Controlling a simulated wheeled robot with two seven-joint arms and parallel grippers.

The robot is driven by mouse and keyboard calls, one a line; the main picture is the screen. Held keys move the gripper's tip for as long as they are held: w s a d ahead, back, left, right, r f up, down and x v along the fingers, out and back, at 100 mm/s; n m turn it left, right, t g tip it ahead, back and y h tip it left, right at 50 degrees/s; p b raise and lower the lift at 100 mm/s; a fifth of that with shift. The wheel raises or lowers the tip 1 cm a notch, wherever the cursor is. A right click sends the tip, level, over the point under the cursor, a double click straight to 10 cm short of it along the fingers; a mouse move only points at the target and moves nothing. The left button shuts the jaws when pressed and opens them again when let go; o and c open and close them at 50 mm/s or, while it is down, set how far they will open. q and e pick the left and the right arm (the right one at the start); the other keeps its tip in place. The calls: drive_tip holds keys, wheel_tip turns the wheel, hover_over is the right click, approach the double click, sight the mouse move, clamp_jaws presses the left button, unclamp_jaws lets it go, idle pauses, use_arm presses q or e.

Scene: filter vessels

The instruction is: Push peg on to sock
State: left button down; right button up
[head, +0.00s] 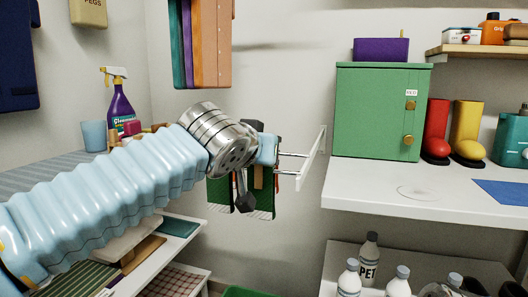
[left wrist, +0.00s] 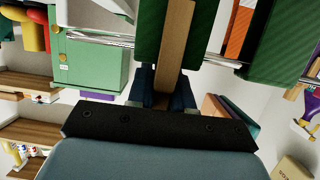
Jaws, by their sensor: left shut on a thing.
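A green sock (head: 262,202) hangs below the white wall rail with thin metal bars at the middle of the head view. It also fills the upper middle of the left wrist view (left wrist: 148,35). My left gripper (left wrist: 163,88) is shut on a long wooden peg (left wrist: 175,40). The peg lies in front of the green cloth, with green on both sides of it. I cannot tell whether its legs straddle the cloth. In the head view my left arm hides much of the sock, and a sliver of the peg (head: 258,177) shows. My right gripper is not in view.
Another green cloth (head: 220,192) hangs beside it. The white rail (head: 312,160) juts out near the white counter (head: 350,188), which carries a green cabinet (head: 375,110) and red and yellow boots. A spray bottle (head: 121,105) and a cup stand on the left shelf.

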use_arm(q)
drive_tip(key=c, duration=0.9)
unclamp_jaws()
drive_tip(key=shift+c, duration=0.2)
